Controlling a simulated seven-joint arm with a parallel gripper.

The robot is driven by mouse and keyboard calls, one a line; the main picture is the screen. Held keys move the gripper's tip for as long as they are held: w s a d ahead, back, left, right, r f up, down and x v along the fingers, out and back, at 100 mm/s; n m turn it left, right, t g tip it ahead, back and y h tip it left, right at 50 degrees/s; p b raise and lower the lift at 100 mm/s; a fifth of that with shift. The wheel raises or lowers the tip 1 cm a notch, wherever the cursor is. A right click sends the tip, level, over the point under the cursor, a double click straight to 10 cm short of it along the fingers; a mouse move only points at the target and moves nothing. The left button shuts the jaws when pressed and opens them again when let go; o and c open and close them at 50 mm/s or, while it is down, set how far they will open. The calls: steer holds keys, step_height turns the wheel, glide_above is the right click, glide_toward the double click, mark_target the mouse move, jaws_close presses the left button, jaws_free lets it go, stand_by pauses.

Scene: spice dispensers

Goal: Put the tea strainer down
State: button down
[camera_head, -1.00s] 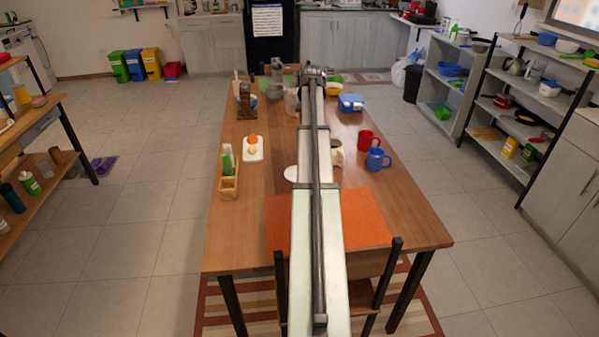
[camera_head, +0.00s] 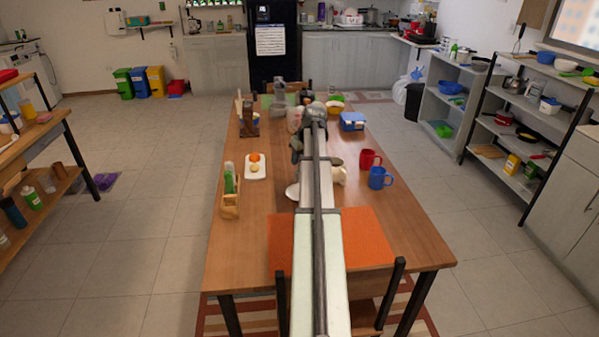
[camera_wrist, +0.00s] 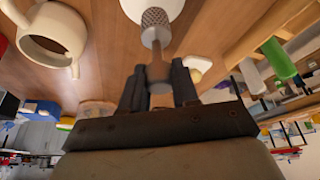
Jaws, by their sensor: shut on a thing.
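My gripper (camera_wrist: 158,78) is shut on the tea strainer's handle. The tea strainer's round mesh head (camera_wrist: 155,17) sticks out past the fingertips. In the wrist view, the head overlaps a white dish (camera_wrist: 138,8); whether they touch I cannot tell. The dish also shows in the head view (camera_head: 292,191), partly hidden by my arm, on the wooden table (camera_head: 240,250). In the head view the strainer cannot be made out near my arm's end.
A cream pot or mug (camera_wrist: 50,35) stands close beside the dish. A red mug (camera_head: 369,159) and blue mug (camera_head: 381,178) stand to the right. On the left are a white board (camera_head: 255,170) with round items and a wooden holder (camera_head: 230,207). The left front table is bare.

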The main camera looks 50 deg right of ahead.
steer(key=shift+f, duration=2.55)
steer(key=shift+f, duration=0.15)
steer(key=c, duration=0.8)
jaws_free()
steer(key=shift+c, duration=0.2)
steer(key=v, duration=1.2)
